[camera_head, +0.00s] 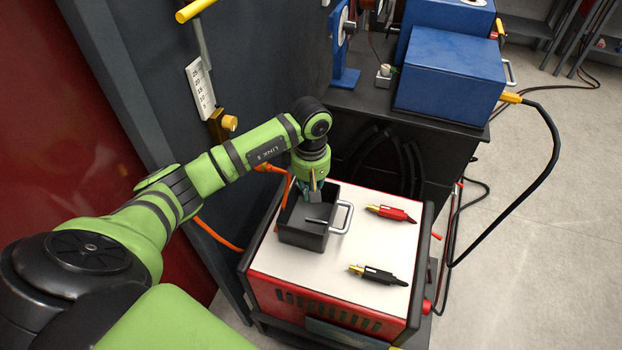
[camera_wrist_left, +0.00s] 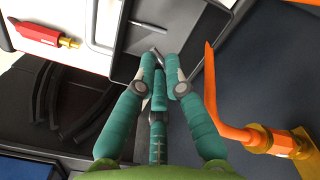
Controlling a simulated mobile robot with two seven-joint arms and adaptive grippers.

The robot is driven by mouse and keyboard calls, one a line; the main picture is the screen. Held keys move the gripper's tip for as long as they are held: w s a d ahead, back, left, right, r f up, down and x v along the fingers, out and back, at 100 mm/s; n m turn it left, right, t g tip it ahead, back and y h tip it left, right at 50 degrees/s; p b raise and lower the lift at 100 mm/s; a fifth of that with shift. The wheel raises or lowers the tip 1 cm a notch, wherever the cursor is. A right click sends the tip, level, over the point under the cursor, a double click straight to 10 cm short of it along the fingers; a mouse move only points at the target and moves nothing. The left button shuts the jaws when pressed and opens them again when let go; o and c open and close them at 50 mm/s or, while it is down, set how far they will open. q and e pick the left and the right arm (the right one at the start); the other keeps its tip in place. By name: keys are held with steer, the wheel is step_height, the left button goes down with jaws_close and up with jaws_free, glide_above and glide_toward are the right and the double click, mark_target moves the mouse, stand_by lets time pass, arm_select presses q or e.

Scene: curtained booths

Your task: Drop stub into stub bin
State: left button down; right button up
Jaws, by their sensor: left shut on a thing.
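The stub bin (camera_head: 304,238) is a dark, open-topped square box with a pale handle, standing on the white cart top. My left gripper (camera_head: 313,190) points down at the bin's far side, its fingertips at about the rim. In the left wrist view its teal fingers (camera_wrist_left: 160,78) are closed together on a small grey piece, the stub (camera_wrist_left: 155,53), mostly hidden between the tips. A thin grey rod (camera_head: 316,221) lies inside the bin, also in the left wrist view (camera_wrist_left: 95,47). My right gripper is not in view.
A red-and-yellow tool (camera_head: 392,213) and a black-and-yellow tool (camera_head: 378,274) lie on the white cart top (camera_head: 340,290), right of the bin. An orange cable (camera_head: 215,236) runs beside the cart. Blue boxes (camera_head: 450,75) stand on the dark bench behind.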

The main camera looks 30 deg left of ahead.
arm_select(q)
steer(key=f, duration=0.1)
steer(key=f+b, duration=0.1)
steer(key=f, duration=0.1)
steer(key=shift+s+d+f+b, duration=0.2)
steer(key=shift+s+b, duration=0.1)
steer(key=shift+w+a+f+b, duration=0.15)
steer(key=shift+f+b, duration=0.25)
steer(key=shift+f, duration=0.4)
steer(key=c, duration=1.2)
jaws_free()
steer(key=shift+c, duration=0.2)
step_height(320, 180, up, 12)
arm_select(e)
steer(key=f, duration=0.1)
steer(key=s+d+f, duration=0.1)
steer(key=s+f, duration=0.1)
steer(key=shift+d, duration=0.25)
